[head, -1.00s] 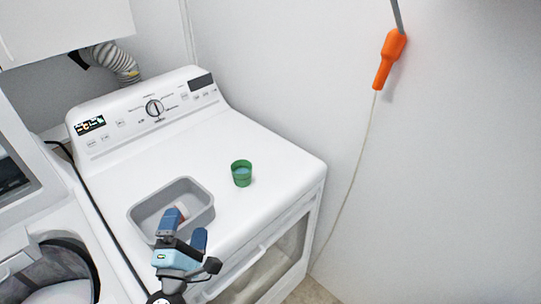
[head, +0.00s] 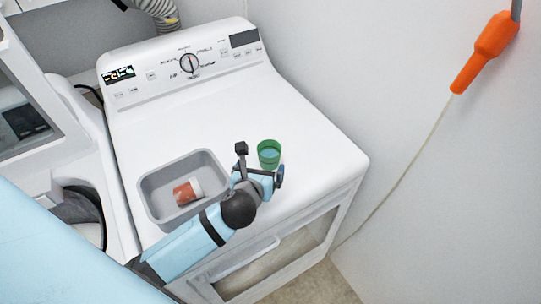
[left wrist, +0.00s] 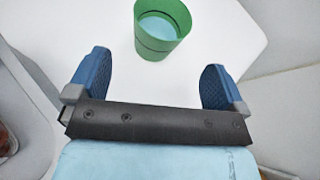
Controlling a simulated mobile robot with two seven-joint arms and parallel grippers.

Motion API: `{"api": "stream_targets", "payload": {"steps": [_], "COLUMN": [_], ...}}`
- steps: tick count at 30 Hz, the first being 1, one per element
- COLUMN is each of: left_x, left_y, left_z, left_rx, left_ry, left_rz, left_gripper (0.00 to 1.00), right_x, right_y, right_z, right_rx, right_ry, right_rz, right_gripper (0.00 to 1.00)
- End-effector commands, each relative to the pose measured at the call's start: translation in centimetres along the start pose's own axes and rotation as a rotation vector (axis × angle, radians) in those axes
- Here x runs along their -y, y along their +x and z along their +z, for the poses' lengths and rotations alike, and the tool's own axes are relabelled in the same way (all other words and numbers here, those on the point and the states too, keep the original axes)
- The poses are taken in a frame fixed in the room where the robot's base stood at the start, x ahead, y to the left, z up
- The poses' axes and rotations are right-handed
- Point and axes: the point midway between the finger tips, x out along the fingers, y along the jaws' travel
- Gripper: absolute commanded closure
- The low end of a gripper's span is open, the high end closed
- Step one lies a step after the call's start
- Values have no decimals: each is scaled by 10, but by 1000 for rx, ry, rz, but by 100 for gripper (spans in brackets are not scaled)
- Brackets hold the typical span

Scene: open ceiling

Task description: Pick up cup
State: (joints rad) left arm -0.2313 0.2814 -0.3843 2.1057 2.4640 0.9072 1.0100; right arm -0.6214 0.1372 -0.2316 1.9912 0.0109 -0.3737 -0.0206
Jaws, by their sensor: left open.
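A green cup (head: 269,153) with a pale blue inside stands upright on the white dryer top. It also shows in the left wrist view (left wrist: 162,30), at the top, beyond my fingers. My left gripper (head: 260,176) is just in front of the cup in the head view. In the left wrist view its two blue fingers (left wrist: 157,84) are wide apart, with nothing between them. The cup is ahead of the gap between them, and I see no contact. My right gripper is not in view.
A grey bin (head: 151,194) holding an orange-brown container with a white end (head: 188,192) sits on the dryer (head: 325,150), left of the cup. The control panel (head: 188,68) rises behind. A wall with an orange-handled cord (head: 484,52) stands at the right. Dryer top right of the cup is clear.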

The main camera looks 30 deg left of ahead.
Motion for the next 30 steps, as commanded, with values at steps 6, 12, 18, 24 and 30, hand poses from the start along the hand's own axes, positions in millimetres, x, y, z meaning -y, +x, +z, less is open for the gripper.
{"api": "stream_targets", "payload": {"steps": [6,12,18,24,30], "left_x": [-1,-1,-1,-1,-1], "left_y": [19,35,67,81,80], "left_z": [-12,-11,-11,-12,-13], "left_rx": [3,4,3,2,2], "left_ry": [2,3,2,2,1], "left_rz": [-1,0,-1,-2,-1], "left_gripper": [2,2,2,2,7], "right_x": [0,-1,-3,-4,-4], "right_y": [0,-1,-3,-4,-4], "right_z": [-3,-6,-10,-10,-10], "right_rx": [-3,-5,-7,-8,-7], "right_ry": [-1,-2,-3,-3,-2], "right_rz": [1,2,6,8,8], "right_gripper": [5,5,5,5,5]}}
